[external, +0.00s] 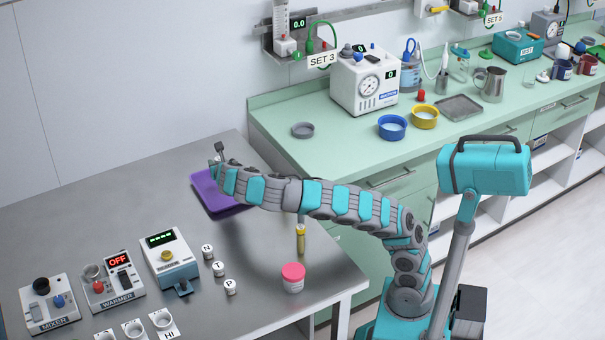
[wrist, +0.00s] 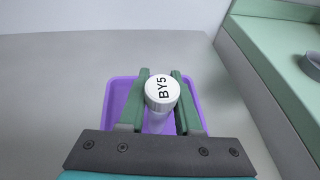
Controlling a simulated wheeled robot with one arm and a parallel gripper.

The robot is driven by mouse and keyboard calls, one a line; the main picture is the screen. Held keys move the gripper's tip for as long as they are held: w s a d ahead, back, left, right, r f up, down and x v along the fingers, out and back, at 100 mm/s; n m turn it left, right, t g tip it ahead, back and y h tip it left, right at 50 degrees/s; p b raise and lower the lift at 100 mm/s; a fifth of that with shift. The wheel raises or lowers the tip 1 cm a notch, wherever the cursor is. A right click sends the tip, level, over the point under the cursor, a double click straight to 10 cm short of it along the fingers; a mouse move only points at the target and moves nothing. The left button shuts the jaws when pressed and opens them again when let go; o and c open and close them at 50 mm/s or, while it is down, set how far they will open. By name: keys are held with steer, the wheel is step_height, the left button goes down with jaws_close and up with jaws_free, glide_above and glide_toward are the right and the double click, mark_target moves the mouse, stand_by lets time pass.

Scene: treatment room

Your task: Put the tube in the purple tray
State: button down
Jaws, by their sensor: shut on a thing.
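The purple tray (external: 207,193) lies on the grey steel table, partly hidden by my arm; its rim also shows in the wrist view (wrist: 113,92). My gripper (wrist: 161,82) has its green fingers on both sides of a tube with a white cap marked BY5 (wrist: 162,90). The tube is seen end-on, over the tray in the wrist view. I cannot tell whether its lower end touches the tray. In the external view my gripper (external: 218,158) is above the tray's far edge, and the held tube cannot be made out. Another tube, yellow (external: 300,238), stands under my arm.
A pink-lidded jar (external: 293,278) stands near the table's right front. A green counter (external: 350,130) borders the table. The table's back left is clear.

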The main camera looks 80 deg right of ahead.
steer(key=shift+f, duration=1)
steer(key=c, duration=0.6)
jaws_free()
steer(key=shift+f, duration=0.15)
steer(key=v, duration=1.2)
